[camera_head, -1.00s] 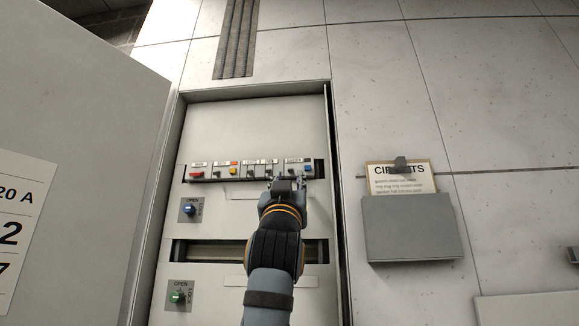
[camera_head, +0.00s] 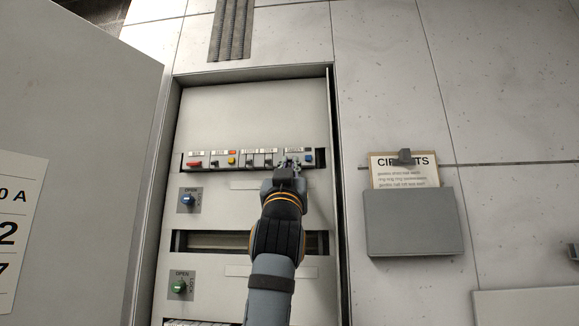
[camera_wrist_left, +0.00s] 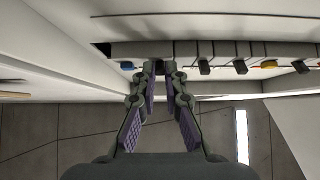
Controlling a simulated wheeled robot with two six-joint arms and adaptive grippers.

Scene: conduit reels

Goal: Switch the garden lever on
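A row of small breakers and levers (camera_head: 245,161) runs across the upper slot of the open cabinet. Its labels are too small to read, so I cannot tell which lever is the garden one. My left gripper (camera_head: 290,166) is at the right part of this row, just left of a blue button (camera_head: 308,156). In the left wrist view its fingers (camera_wrist_left: 159,72) are a little apart, with tips at the breaker strip (camera_wrist_left: 215,50). My right gripper is not in view.
A red lever (camera_head: 195,164) and a yellow button (camera_head: 231,161) sit further left. Blue (camera_head: 188,200) and green (camera_head: 178,287) knobs are below. The cabinet door (camera_head: 80,110) stands open at left. A clipboard (camera_head: 404,172) in a grey holder (camera_head: 408,222) hangs at right.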

